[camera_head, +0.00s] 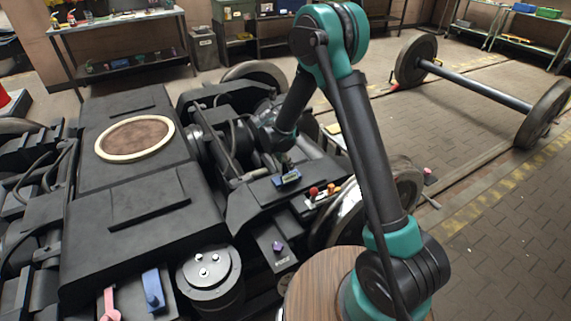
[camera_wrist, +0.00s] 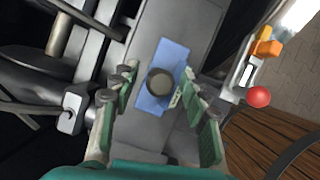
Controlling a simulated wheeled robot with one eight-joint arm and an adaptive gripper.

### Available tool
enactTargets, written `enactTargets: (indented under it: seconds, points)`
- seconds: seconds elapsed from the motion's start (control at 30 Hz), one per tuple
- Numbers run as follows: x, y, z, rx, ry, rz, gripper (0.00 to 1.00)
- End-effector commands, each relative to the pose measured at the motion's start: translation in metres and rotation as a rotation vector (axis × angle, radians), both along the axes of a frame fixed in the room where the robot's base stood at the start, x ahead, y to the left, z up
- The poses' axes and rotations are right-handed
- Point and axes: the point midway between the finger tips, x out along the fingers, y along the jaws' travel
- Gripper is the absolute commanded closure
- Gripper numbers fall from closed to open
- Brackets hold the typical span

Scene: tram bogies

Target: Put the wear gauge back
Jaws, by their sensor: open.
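A flat blue plate (camera_wrist: 172,56) with a round dark knob (camera_wrist: 159,82) lies on a dark grey bogie surface in the wrist view. In the head view, a small blue piece (camera_head: 287,179) sits on the bogie below my arm's end and looks like the same plate. I cannot tell for sure which thing is the wear gauge. My gripper (camera_wrist: 158,86) is open, with its green-padded fingers apart on either side of the knob. They do not appear to grip it. The depth between fingertips and knob is hard to judge.
A red knob (camera_wrist: 259,97) and orange blocks (camera_wrist: 267,42) stand to the right of the plate. A purple piece (camera_head: 278,246), a blue-handled tool (camera_head: 153,290) and a pink-handled tool (camera_head: 110,304) lie on the bogie's near side. A wheelset (camera_head: 475,84) stands on open floor at right.

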Motion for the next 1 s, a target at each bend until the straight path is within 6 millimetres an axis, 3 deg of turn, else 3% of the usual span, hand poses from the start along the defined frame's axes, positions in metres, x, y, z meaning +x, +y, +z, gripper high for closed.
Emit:
enactTargets:
  seconds: [0.5,0.87,1.0]
  points:
    - [-0.026,0.025,0.087,-0.001,0.001,0.002,0.55]
    - [-0.031,0.030,0.107,0.001,-0.001,-0.002,0.55]
    - [-0.034,0.012,0.113,0.032,-0.015,-0.078,0.55]
